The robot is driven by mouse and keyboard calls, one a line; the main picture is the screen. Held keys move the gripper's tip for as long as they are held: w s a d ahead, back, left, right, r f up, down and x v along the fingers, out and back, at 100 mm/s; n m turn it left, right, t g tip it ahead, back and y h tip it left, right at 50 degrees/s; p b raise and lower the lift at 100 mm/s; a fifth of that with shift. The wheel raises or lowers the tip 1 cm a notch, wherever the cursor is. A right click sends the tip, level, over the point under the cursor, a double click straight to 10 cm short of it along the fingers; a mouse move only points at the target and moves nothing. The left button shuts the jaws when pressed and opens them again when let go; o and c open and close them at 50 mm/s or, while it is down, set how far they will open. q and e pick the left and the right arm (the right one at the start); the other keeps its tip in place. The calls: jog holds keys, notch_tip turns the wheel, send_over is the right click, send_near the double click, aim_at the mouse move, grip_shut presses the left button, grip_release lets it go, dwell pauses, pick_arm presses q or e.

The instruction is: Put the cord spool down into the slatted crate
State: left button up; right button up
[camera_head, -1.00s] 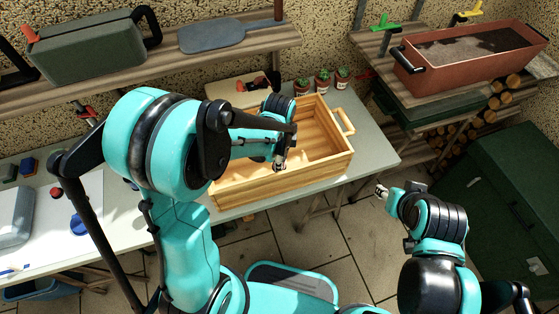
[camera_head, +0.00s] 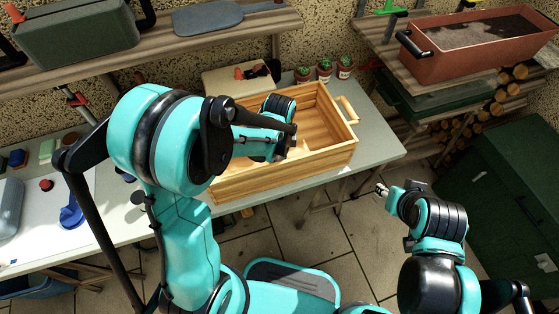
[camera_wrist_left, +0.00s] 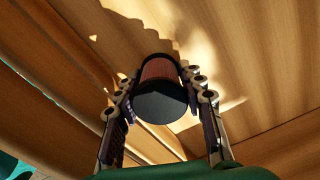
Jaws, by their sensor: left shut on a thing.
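The slatted wooden crate (camera_head: 305,170) stands on the grey-green table, open at the top. My left gripper (camera_head: 280,156) is inside the crate opening in the head view, its fingers largely hidden by my own arm. In the left wrist view the left gripper (camera_wrist_left: 160,100) is shut on the cord spool (camera_wrist_left: 160,72), which has reddish-brown cord and a dark round end. Crate planks (camera_wrist_left: 55,75) surround the spool there; I cannot tell if it touches the floor. My right gripper (camera_head: 381,190) is empty, away from the crate over the floor; its finger opening is too small to judge.
Several small potted cacti (camera_head: 324,70) and a pale box (camera_head: 238,78) stand behind the crate. A shelf with a green case (camera_head: 78,35) is at the upper left. A reddish planter (camera_head: 470,50) is at the upper right.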

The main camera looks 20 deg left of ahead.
pick_arm(q)
jog(key=shift+f+b, duration=0.3)
jog(key=o, duration=1.2)
notch_tip(320, 180, up, 12)
jog(key=shift+r, duration=0.1)
